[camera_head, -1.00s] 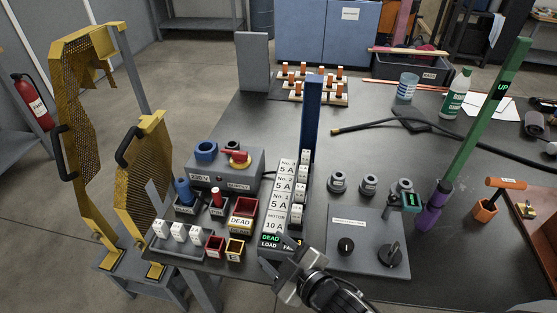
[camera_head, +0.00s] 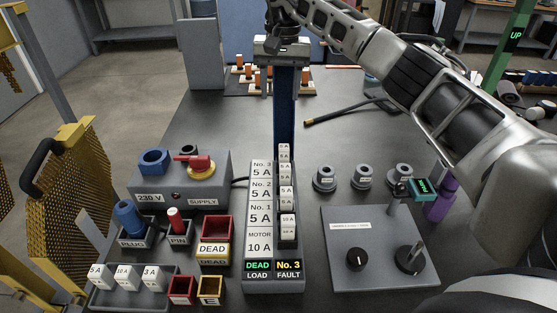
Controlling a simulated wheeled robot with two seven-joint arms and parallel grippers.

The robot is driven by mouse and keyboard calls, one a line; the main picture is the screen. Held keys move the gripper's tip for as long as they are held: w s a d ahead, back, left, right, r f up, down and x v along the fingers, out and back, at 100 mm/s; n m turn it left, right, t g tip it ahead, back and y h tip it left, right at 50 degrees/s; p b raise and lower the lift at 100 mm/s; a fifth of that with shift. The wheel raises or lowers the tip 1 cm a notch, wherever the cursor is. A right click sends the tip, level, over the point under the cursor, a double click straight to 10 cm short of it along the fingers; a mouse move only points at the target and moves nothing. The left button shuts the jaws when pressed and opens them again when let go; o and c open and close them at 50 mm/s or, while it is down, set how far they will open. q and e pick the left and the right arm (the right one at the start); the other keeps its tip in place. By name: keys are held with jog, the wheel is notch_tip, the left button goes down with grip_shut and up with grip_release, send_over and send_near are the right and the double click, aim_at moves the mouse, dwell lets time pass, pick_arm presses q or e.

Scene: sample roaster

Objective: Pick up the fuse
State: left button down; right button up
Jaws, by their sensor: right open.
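The fuse board (camera_head: 261,238) stands in the middle, labelled No. 3, No. 2, No. 1 and MOTOR. Its displays read DEAD at LOAD and No. 3 at FAULT. White fuses (camera_head: 286,198) sit in a column along its right side. Three loose white fuses, marked 5 A (camera_head: 101,277), 10 A (camera_head: 127,277) and 3 A (camera_head: 154,278), stand in a grey tray (camera_head: 130,300) at the front left. My left gripper is out of view.
A grey supply box (camera_head: 180,182) with a red switch (camera_head: 201,163) stands left of the board. Small bins (camera_head: 215,228) lie in front of it. A grey control panel (camera_head: 375,265) and round sockets (camera_head: 324,179) are to the right. A yellow mesh guard (camera_head: 75,200) borders the left.

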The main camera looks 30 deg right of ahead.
jog(key=d, duration=0.2)
send_over(284, 146)
notch_tip(284, 146, down, 9)
jog(key=shift+w+d+r+b, duration=0.1)
jog(key=shift+d+b, duration=0.05)
jog(key=shift+b, duration=0.15)
jog(key=shift+s+a+f, duration=0.1)
jog(key=shift+f, duration=1.45)
jog(key=shift+s+a+f, duration=0.1)
jog(key=shift+f, duration=1.4)
grip_shut()
